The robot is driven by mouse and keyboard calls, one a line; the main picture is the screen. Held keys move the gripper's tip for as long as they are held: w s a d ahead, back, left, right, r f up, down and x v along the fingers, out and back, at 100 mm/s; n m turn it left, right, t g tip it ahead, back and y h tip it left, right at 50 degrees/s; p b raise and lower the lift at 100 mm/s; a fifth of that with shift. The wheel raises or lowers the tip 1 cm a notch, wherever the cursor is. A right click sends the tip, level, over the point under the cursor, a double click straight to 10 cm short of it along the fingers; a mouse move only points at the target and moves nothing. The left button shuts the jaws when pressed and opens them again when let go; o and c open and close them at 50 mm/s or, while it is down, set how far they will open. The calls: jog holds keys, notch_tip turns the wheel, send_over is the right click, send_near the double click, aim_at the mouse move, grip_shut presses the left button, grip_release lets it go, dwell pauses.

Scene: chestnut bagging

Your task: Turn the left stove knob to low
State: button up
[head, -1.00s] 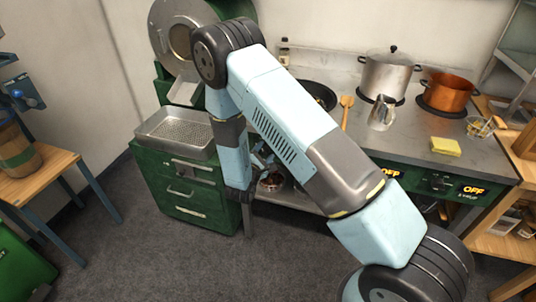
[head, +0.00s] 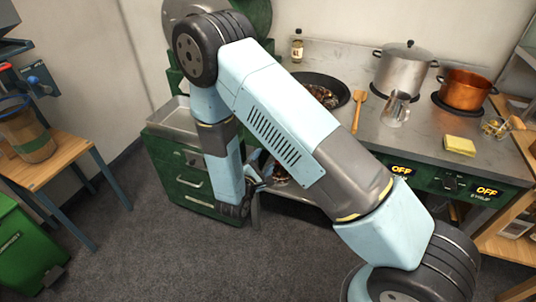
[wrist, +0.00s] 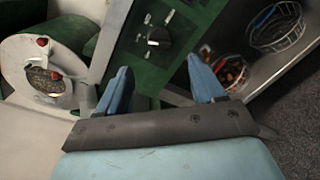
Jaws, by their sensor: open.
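The stove (head: 425,140) has a green front panel with two lit displays reading OFF. A dark knob (head: 450,183) shows between them in the head view. The panel farther left is hidden behind my arm. In the wrist view a black knob (wrist: 158,36) with pale marks beside it sits on a green panel, beyond my fingertips; I cannot tell for sure that it is the left knob. My gripper (wrist: 162,78) is open and empty, its two blue fingers apart and not touching the knob. In the head view my gripper (head: 260,175) is partly hidden by my arm.
A wire basket (wrist: 275,28) is on the shelf below. The floor ahead is clear.

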jog(key=shift+v, duration=1.7)
jog(key=w+d+n, duration=0.1)
jog(key=w+n, duration=0.1)
jog(key=w, duration=0.2)
jog(key=w+d+n, duration=0.2)
jog(key=w, duration=0.3)
jog(key=w+d+n+h, duration=0.1)
jog(key=w+d+n, duration=0.1)
jog(key=w, duration=0.2)
jog(key=shift+w+d+f+n, duration=0.15)
jog(key=shift+w+f+n, duration=0.1)
jog(key=shift+f+n, duration=0.15)
jog(key=shift+c, duration=0.2)
